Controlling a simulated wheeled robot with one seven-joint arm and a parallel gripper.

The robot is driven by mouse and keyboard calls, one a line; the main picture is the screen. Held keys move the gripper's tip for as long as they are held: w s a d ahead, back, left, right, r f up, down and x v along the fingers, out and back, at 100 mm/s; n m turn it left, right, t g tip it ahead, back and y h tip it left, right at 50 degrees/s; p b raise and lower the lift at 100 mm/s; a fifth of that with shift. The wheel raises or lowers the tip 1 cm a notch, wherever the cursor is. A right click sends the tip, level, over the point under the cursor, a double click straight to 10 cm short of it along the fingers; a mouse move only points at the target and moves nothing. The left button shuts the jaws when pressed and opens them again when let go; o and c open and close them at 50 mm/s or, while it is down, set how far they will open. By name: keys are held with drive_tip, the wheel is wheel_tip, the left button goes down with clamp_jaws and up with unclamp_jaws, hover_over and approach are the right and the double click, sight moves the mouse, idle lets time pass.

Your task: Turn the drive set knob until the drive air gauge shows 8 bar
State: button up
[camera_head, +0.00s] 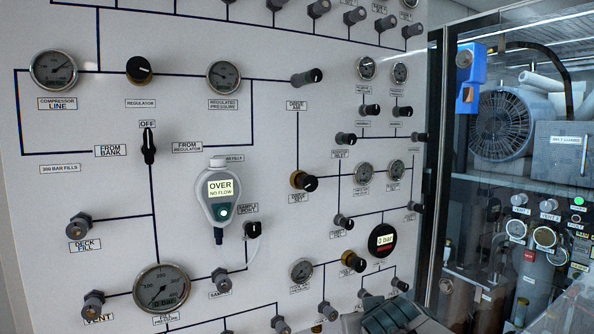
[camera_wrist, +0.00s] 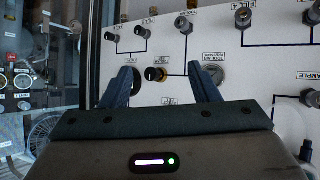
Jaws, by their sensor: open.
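The drive set knob (camera_head: 304,181) is a dark knob with a brass collar above a "DRIVE SET" label, mid-panel in the head view. Two small dial gauges, a left one (camera_head: 364,172) and a right one (camera_head: 395,169), sit to its right; their labels and needles are too small to read, so I cannot tell which is the drive air gauge. My gripper (camera_head: 384,295) is at the bottom edge, below and right of the knob, apart from it. In the wrist view its fingers (camera_wrist: 164,82) are spread and empty, facing another brass-collared knob (camera_wrist: 155,74).
A round display (camera_head: 382,240) reads 0 bar. A lower gauge (camera_head: 301,270) and brass-collared knob (camera_head: 352,262) are near my gripper. A hand-held meter (camera_head: 219,192) shows "OVER NO FLOW". Several valve knobs stick out of the panel. A glass-fronted cabinet (camera_head: 515,180) stands at right.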

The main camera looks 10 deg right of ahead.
drive_tip(key=w+r+n+t+y+p, duration=0.15)
drive_tip(key=w+r+t, duration=0.3)
drive_tip(key=r, duration=0.75)
drive_tip(key=n+t+y+p, duration=0.2)
drive_tip(key=n+y+p, duration=0.1)
drive_tip(key=n+y, duration=0.15)
approach(311, 185)
drive_tip(key=shift+y, duration=0.6)
drive_tip(key=x, duration=0.7)
drive_tip(key=p+x, duration=0.1)
drive_tip(key=x, duration=0.2)
drive_tip(key=shift+w+d, duration=0.2)
drive_tip(key=shift+w, duration=0.2)
drive_tip(key=c, duration=0.9)
